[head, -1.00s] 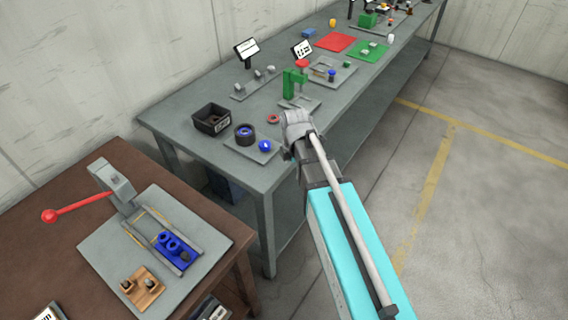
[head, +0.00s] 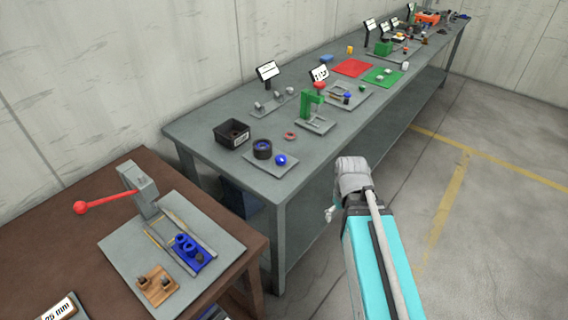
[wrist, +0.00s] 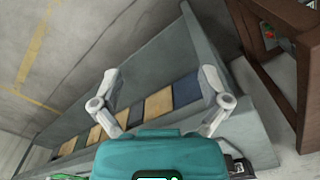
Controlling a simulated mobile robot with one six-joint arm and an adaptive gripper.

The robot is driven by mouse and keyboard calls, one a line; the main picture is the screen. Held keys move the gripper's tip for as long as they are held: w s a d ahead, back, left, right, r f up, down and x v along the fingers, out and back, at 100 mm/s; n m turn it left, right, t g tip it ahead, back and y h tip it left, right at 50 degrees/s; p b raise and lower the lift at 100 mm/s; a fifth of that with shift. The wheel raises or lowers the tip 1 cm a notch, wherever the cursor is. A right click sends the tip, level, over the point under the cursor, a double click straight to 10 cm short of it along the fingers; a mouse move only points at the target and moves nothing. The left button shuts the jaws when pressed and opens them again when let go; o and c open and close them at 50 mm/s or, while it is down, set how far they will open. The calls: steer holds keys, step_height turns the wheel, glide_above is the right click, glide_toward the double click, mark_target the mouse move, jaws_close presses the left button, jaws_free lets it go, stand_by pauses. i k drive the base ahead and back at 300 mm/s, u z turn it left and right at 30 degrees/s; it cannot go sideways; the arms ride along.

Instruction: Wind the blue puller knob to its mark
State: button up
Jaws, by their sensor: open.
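A round blue knob (head: 280,160) sits on a grey plate at the near end of the long grey table in the head view, beside a dark ring (head: 262,149) with blue inside. A smaller blue knob (head: 347,96) stands on another plate farther along. I cannot tell which one is the puller's, and no mark is readable. My gripper (head: 331,213) is in front of the table's front edge, apart from both knobs and partly hidden by my wrist. In the wrist view my gripper (wrist: 162,78) has its two fingers spread with nothing between them.
A green press (head: 311,104) with a red knob stands on the long table (head: 215,112), near a black bin (head: 231,134). A brown table (head: 85,200) at left holds a red-handled lever press (head: 140,188). The floor at right is clear.

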mark_target(279, 159)
steer(key=k, duration=1.35)
steer(key=z, duration=0.45)
steer(key=i, duration=0.85)
steer(key=z, duration=0.45)
steer(key=i, duration=0.8)
steer(key=u, duration=0.45)
steer(key=i, duration=0.6)
steer(key=u, duration=0.55)
